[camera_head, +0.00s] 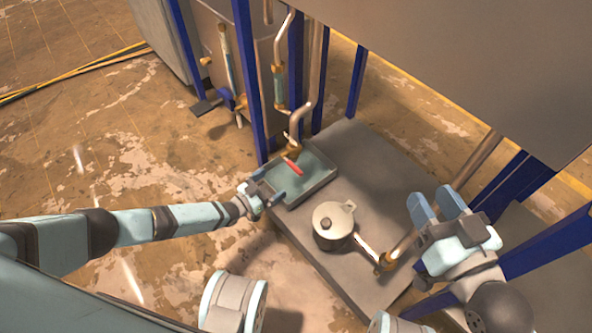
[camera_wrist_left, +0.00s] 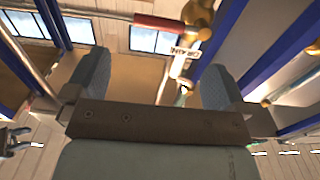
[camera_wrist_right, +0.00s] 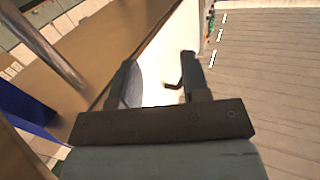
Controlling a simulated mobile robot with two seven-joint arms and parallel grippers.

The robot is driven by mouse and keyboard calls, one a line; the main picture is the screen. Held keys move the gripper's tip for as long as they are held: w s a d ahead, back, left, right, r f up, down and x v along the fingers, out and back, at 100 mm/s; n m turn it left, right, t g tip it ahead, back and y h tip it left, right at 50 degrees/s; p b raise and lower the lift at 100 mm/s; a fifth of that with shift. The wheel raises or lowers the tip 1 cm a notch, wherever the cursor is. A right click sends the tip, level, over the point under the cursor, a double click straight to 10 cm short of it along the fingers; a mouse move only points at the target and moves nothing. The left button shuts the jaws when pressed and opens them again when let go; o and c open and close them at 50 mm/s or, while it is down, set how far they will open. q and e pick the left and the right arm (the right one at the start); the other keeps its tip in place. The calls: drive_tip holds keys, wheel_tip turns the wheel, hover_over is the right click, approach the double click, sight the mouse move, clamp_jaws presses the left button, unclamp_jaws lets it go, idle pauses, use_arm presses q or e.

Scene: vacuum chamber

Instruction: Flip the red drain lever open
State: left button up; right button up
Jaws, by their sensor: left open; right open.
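The red drain lever (camera_head: 293,167) sits below a brass valve (camera_head: 291,151) on a bent pipe, over a shallow pale green tray. In the left wrist view the red lever (camera_wrist_left: 172,24) lies roughly sideways near the top, beside the brass valve (camera_wrist_left: 198,14), beyond the fingertips. My left gripper (camera_head: 268,186) is open and empty at the tray's near-left edge, a little short of the lever and not touching it. My right gripper (camera_head: 436,203) is open and empty, right of the pot; its open fingers also show in the right wrist view (camera_wrist_right: 159,72).
The green tray (camera_head: 318,181) rests on a grey platform (camera_head: 376,164). A lidded metal pot (camera_head: 333,222) and another pipe with a brass fitting (camera_head: 383,262) stand nearer. Blue frame posts (camera_head: 247,80) rise behind my left gripper. A large grey chamber body (camera_head: 480,60) overhangs the right.

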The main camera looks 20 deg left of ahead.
sight(293, 169)
use_arm(q)
drive_tip(key=b+x, duration=0.3)
drive_tip(key=x, duration=0.6)
drive_tip(key=shift+w+d+f, duration=0.1)
drive_tip(key=shift+w+d, duration=0.1)
drive_tip(key=shift+w, duration=0.05)
drive_tip(key=shift+w+d+b, duration=0.25)
drive_tip(key=shift+w+b, duration=0.05)
use_arm(e)
drive_tip(key=w+n, duration=0.1)
drive_tip(key=d+n+t, duration=0.1)
drive_tip(key=shift+w+d+r+n+y, duration=0.2)
drive_tip(key=shift+w+n+y, duration=0.1)
drive_tip(key=shift+w+n, duration=0.1)
use_arm(q)
drive_tip(key=c, duration=0.9)
drive_tip(key=shift+c, duration=0.2)
use_arm(e)
drive_tip(key=shift+a+r, duration=0.1)
